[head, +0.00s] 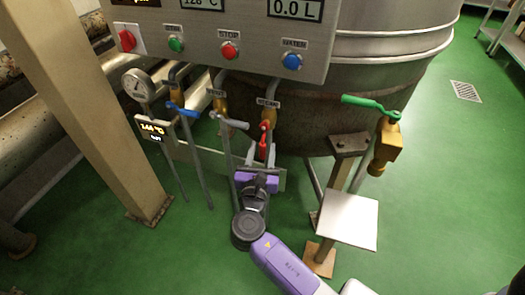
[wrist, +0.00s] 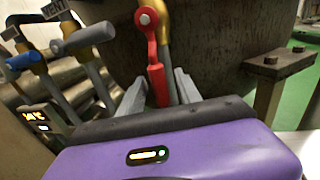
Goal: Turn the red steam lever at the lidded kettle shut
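The red steam lever (head: 264,140) hangs down along its pipe below the STEAM label (head: 268,102), in front of the steel kettle (head: 385,65). In the wrist view the red lever (wrist: 157,84) points down from its pivot, beside a yellow-brass pipe. My gripper (head: 262,158) is just below and around the lever. In the wrist view my gripper (wrist: 160,90) has its two grey fingers apart, one on each side of the red handle, with visible gaps. The kettle's lid is out of view.
To the left stand a grey-handled vent valve (head: 232,121) and a blue-handled valve (head: 182,109). A green-handled brass valve (head: 385,135) is at the right, above a white square plate (head: 348,219). The control panel (head: 200,45) overhangs above. A beige post (head: 85,110) stands left.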

